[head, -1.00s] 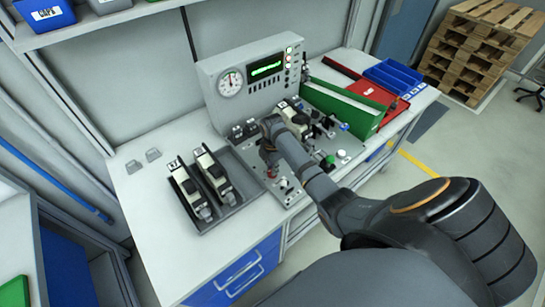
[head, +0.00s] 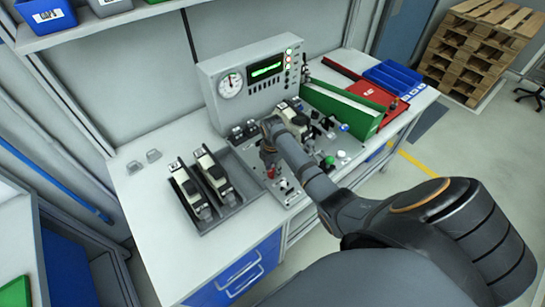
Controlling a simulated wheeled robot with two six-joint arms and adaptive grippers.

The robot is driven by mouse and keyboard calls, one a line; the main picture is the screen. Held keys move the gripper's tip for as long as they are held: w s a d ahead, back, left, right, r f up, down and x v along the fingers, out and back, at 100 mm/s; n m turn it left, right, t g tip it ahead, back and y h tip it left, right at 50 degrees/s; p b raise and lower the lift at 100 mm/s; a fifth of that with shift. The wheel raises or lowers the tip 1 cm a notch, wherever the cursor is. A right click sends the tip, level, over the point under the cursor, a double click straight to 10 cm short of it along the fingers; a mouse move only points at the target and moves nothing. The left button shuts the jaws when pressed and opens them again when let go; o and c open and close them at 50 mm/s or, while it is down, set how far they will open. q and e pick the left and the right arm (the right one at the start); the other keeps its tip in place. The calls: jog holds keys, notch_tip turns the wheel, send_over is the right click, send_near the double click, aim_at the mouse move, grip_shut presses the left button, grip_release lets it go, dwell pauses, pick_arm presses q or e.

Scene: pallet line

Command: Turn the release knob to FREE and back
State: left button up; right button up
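The test panel (head: 254,84) stands at the back of the bench, with a round gauge (head: 231,86) and a lit green display (head: 267,69). In front of it lies a grey fixture plate (head: 292,196) with several small controls and clamps. My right gripper (head: 268,158) points down at the plate's left part. A small red part (head: 271,172) shows just below its fingers; I cannot tell whether it is the release knob. The arm and hand hide the contact, and the fingers are too small to read. My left gripper is not in view.
A dark tray (head: 233,207) with two devices sits left of the plate. A green bin (head: 345,108), a red tray (head: 377,97) and a blue bin (head: 394,78) stand to the right. The bench's left front (head: 150,220) is clear.

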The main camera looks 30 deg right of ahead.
notch_tip(320, 180, up, 12)
dwell(0.6)
dwell(0.4)
